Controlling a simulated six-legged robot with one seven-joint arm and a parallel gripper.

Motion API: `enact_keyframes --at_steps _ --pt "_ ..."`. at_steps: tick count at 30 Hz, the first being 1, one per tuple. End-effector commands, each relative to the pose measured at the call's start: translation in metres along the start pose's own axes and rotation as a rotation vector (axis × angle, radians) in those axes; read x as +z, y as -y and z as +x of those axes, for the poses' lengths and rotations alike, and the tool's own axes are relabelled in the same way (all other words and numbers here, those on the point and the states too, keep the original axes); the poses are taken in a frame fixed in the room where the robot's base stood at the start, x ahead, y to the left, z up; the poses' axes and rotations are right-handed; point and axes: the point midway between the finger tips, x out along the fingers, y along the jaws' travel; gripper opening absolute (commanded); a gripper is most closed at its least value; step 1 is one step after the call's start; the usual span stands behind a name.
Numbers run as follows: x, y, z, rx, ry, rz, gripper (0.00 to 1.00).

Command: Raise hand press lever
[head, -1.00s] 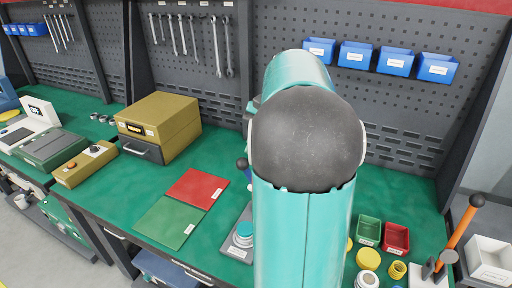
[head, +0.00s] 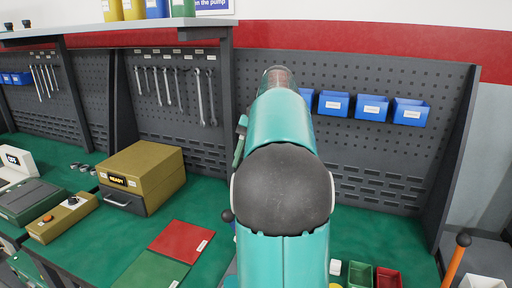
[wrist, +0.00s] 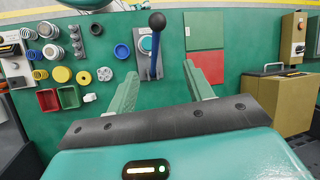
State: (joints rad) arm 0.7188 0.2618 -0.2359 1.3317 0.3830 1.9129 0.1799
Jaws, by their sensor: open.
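The hand press lever (wrist: 153,60) shows in the wrist view as a blue bar with a dark ball knob (wrist: 157,21). The press base (wrist: 145,45), with a round light-blue part, is beside the bar. My gripper (wrist: 160,69) is open, with its two green fingers apart. In the picture the bar's lower end lies between the fingertips, and I see no contact. In the head view the dark knob (head: 227,215) shows just left of my arm, which hides most of the press.
Green and red squares (wrist: 206,48) lie beside the press. Small bins (head: 359,276), rings and springs stand on its other side. A gold box (head: 143,170) is on the bench (head: 110,228) to the left. A pegboard with wrenches and blue bins (head: 371,107) stands behind.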

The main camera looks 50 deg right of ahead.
Motion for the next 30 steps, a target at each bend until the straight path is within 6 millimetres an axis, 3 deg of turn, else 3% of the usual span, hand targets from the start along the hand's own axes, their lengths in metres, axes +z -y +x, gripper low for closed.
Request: enact_keyframes --at_steps 2,11,25,30 --pt "-0.001 -0.001 -0.017 -0.001 -0.004 0.002 0.52" --pt "-0.001 -0.002 -0.035 0.000 -0.001 0.003 0.52" --pt "0.000 -0.001 -0.042 -0.001 -0.001 0.001 0.52" --pt "0.008 0.008 -0.037 0.010 -0.015 -0.021 0.20"
